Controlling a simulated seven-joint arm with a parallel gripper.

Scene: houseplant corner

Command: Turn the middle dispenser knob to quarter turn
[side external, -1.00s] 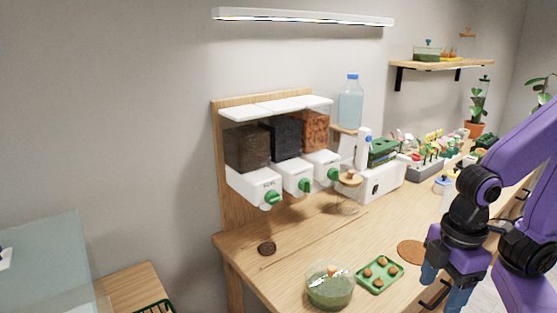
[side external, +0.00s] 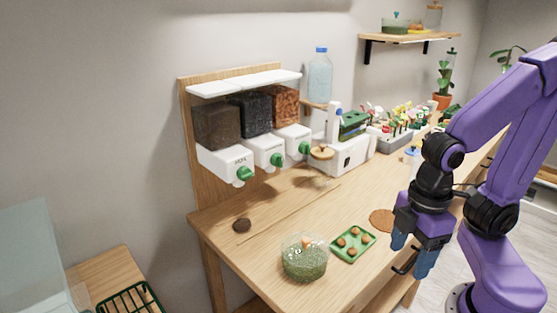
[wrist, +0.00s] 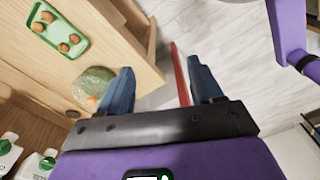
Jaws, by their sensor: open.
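The dispenser has three white units side by side on a wooden backboard, each with a green knob. The middle knob (side external: 276,160) is on the unit below the black-filled hopper (side external: 250,113). Its exact angle is too small to read. My gripper (side external: 411,252) points down near the table's front edge, well right of and nearer than the knobs, touching none of them. In the wrist view my gripper (wrist: 160,68) is open and empty. Two green knobs show at the lower left there; which ones they are is unclear.
A glass bowl of green material (side external: 304,262) and a green tray (side external: 338,256) with brown balls stand between my gripper and the dispenser. A round wooden-topped piece (side external: 321,152) sits right of the right knob (side external: 304,149). The tabletop before the knobs is mostly clear.

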